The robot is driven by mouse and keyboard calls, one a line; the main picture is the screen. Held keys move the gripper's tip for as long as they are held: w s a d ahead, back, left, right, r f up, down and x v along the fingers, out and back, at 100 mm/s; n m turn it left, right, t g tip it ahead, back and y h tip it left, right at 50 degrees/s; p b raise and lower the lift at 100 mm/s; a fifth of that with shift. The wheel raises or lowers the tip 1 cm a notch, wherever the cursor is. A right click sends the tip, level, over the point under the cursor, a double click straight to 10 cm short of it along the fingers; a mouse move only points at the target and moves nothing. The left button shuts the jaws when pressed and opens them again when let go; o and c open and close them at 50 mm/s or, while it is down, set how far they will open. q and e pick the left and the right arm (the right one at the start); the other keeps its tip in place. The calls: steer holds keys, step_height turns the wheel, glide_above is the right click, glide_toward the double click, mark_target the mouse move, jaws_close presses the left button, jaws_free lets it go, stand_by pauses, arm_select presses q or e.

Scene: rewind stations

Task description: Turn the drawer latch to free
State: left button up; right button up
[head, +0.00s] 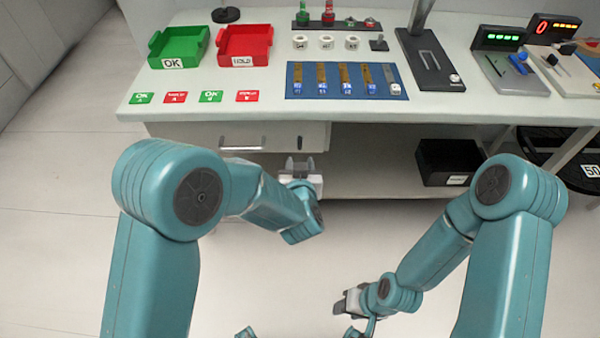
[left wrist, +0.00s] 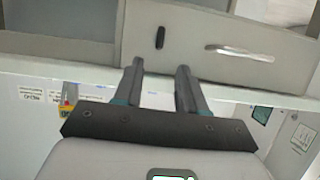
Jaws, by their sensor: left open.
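The drawer latch (head: 300,141) is a small dark upright bar on the right part of the pale drawer front (head: 272,131) under the bench top. In the left wrist view the latch (left wrist: 160,37) stands near upright, just beyond the fingertips and roughly in line with the gap between them. My left gripper (head: 299,164) is open and empty, in front of and slightly below the latch, apart from it. In the left wrist view its two dark fingers (left wrist: 161,70) are spread. My right gripper (head: 347,303) hangs low, away from the bench; its fingers are too small to read.
The drawer handle (head: 242,143) is left of the latch. A black bin (head: 447,163) stands on the lower shelf at right. The bench top above holds a green tray (head: 179,46), a red tray (head: 243,45) and a blue mat (head: 347,82). Floor before the bench is clear.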

arm_select(q)
steer(key=v, duration=0.4)
steer(key=shift+s+r, duration=0.15)
steer(key=shift+s, duration=0.15)
steer(key=a+f+n+g+y+p, duration=0.25)
steer(key=a+p, duration=0.35)
steer(key=a, duration=0.8)
steer(key=s+a+f+g+p, duration=0.3)
steer(key=s+a+f, duration=0.1)
steer(key=s+f, duration=0.1)
steer(key=s+d+f+g+h, duration=0.2)
steer(key=s+d+g+h, duration=0.1)
steer(key=s, duration=0.6)
steer(key=s+d+f+g+h, duration=0.3)
steer(key=s+g, duration=0.1)
steer(key=s, duration=0.6)
steer(key=shift+s+g+p, duration=0.25)
steer(key=shift+g+p, duration=0.05)
steer(key=shift+g, duration=0.05)
